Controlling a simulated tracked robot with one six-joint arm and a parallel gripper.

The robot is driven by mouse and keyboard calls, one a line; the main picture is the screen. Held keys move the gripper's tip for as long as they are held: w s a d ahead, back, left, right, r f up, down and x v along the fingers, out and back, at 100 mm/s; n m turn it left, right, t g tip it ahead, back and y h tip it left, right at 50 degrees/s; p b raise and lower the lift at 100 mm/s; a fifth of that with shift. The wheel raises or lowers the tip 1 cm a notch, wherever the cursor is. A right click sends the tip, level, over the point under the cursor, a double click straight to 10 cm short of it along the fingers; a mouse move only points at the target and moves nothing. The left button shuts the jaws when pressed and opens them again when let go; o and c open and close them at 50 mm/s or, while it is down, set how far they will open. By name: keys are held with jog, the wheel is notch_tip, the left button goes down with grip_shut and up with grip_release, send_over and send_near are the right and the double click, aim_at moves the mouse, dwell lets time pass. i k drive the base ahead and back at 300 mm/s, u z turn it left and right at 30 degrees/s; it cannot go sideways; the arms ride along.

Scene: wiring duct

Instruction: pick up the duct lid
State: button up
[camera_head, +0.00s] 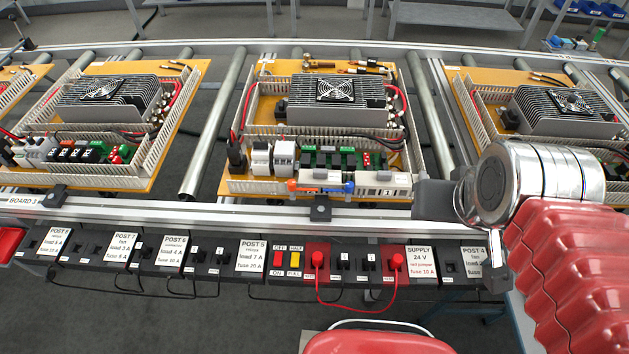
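My gripper (433,199) is a dark grey block on a shiny metal wrist, at the lower right corner of the middle board (245,186). Its fingertips do not show clearly, so I cannot tell whether it is open or holds anything. The slotted pale wiring duct (240,106) frames the middle board, and its slots show along the sides. I cannot pick out a separate duct lid with certainty. My arm hides the area to the right of the gripper.
A heatsink with a fan (336,92) stands on the middle board, with terminal blocks (284,154) in front. Red and black wires run along its sides. Similar boards stand left (140,70) and right. A front panel (210,252) carries labels, switches and a red jumper wire (352,308).

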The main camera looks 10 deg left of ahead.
aim_at(324, 178)
jog(key=u, duration=0.25)
jog(key=k, duration=0.65)
jog(key=u, duration=0.55)
jog(key=k, duration=0.65)
jog(key=u, duration=0.75)
jog(key=i, duration=1.65)
jog(key=z, duration=0.45)
jog(key=i, duration=0.45)
jog(key=z, duration=0.45)
